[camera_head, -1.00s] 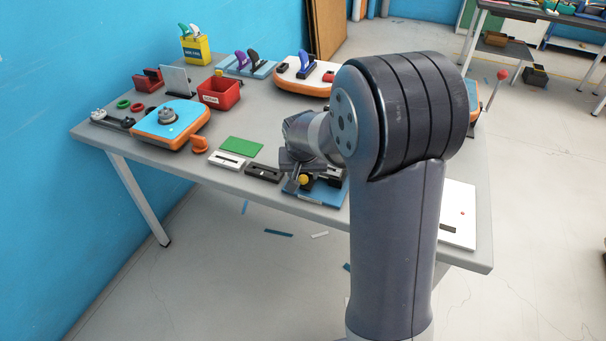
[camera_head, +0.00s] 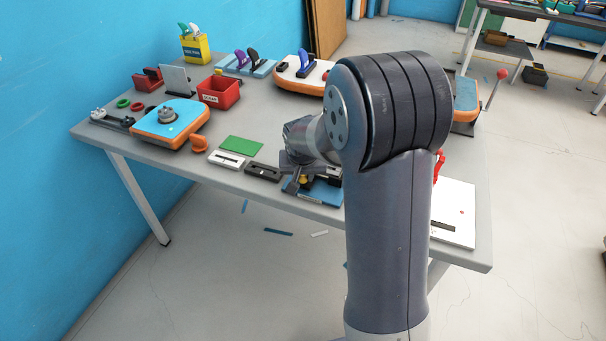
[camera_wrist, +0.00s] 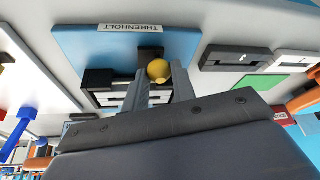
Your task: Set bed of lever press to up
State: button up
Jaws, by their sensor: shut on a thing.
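My gripper (camera_wrist: 158,82) is at the blue base plate (camera_wrist: 185,45) labelled THRENHOLT, at the table's front edge. Its two fingers are shut on a yellow round knob (camera_wrist: 158,70). A black block with white slotted parts (camera_wrist: 105,98) stands on the plate beside the knob. In the head view my gripper (camera_head: 300,178) partly covers this device and its blue plate (camera_head: 322,193). No label shows which one is the lever press.
A black slotted block (camera_head: 264,172), a white slotted block (camera_head: 227,160) and a green plate (camera_head: 242,146) lie left of my gripper. A red bin (camera_head: 219,94) stands farther back. A white panel (camera_head: 455,215) lies at the right. The table middle is clear.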

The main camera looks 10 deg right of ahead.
grip_shut()
jog(key=shift+w+r, duration=0.1)
jog(key=shift+r, duration=0.55)
jog(key=o, duration=0.6)
grip_release()
jog(key=shift+r, duration=0.1)
jog(key=shift+c, duration=0.2)
jog(key=shift+o, duration=1.4)
